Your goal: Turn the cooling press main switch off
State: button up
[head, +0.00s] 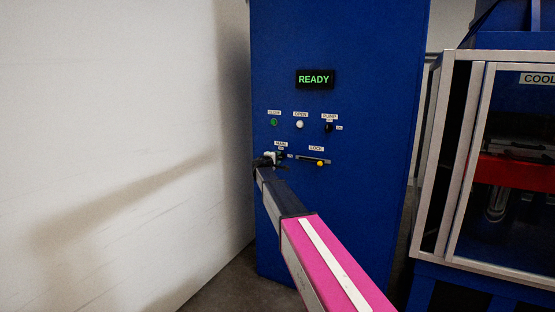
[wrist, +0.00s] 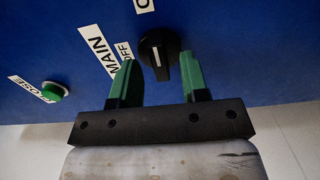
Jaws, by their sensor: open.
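The main switch is a black rotary knob (wrist: 160,52) with a white line on it, in the wrist view. The MAIN label (wrist: 98,50) and a small OFF label (wrist: 123,53) lie to its left. I cannot tell for sure which position the line points at. My gripper (wrist: 158,78) is open and empty. Its two green fingertips are spread to the left and right of the knob's lower end; contact cannot be made out. In the head view my gripper (head: 269,160) is at the panel under the MAIN label (head: 281,144), largely covering the knob.
A white wall (head: 120,130) stands close at left, a framed press (head: 475,160) at right.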

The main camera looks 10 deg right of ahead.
jog(key=shift+w+d, duration=0.3)
jog(key=shift+w, duration=0.1)
grip_shut()
